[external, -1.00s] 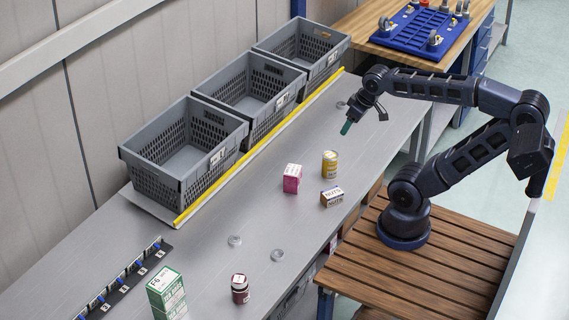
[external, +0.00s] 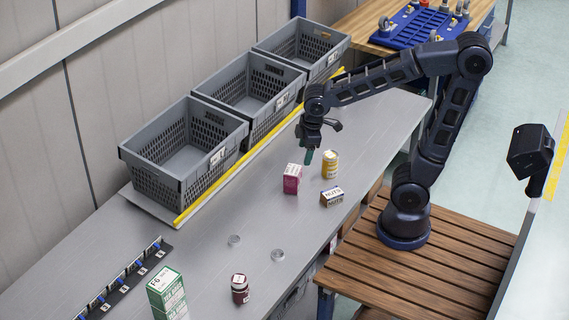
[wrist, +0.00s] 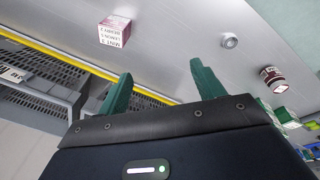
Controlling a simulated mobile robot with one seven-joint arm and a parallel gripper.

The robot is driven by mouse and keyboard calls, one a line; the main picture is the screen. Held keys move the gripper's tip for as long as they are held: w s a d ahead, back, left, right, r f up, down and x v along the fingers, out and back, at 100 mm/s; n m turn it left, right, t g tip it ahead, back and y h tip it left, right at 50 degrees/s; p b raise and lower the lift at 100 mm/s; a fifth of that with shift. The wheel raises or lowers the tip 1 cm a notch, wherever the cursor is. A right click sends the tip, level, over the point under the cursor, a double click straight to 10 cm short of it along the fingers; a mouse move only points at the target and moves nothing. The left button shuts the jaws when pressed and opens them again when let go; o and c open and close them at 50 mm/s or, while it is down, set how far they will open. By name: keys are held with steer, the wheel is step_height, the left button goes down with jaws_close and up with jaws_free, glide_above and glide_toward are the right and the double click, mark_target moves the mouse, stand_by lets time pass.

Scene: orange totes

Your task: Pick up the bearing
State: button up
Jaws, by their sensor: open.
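Two small silver ring-shaped parts that look like bearings lie flat on the grey table in the external view: one bearing (external: 234,240) on the left, another (external: 277,255) to its right. One bearing (wrist: 229,41) shows in the wrist view, upper right, beyond the fingers; I cannot tell which one. My gripper (external: 308,157) is in the air above the table, just behind the pink box, well apart from both bearings. Its green fingers (wrist: 160,85) are spread and empty in the wrist view.
A dark red jar (external: 240,289) and green boxes (external: 166,290) stand nearer the camera. Grey crates (external: 184,150) line the back. Table around the bearings is clear.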

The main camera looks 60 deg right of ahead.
steer(key=a+f+n+g, duration=0.1)
steer(key=a+f+n, duration=0.6)
steer(key=a, duration=0.6)
steer(key=n+g+h, duration=0.1)
steer(key=n+h, duration=0.1)
steer(key=n, duration=0.2)
glide_toward(277, 254)
steer(key=f, duration=0.3)
steer(key=shift+s+d+f, duration=0.1)
steer(key=shift+s+d, duration=0.2)
steer(key=shift+s, duration=0.1)
steer(key=shift+w+d+f, duration=0.15)
steer(key=shift+d+f, duration=0.05)
steer(key=shift+f, duration=0.65)
steer(key=shift+w+d+f, duration=0.15)
steer(key=shift+d+f, duration=0.05)
steer(key=shift+f, duration=0.6)
steer(key=shift+w+d+f, duration=0.2)
steer(key=shift+f, duration=0.65)
steer(key=c, duration=1.1)
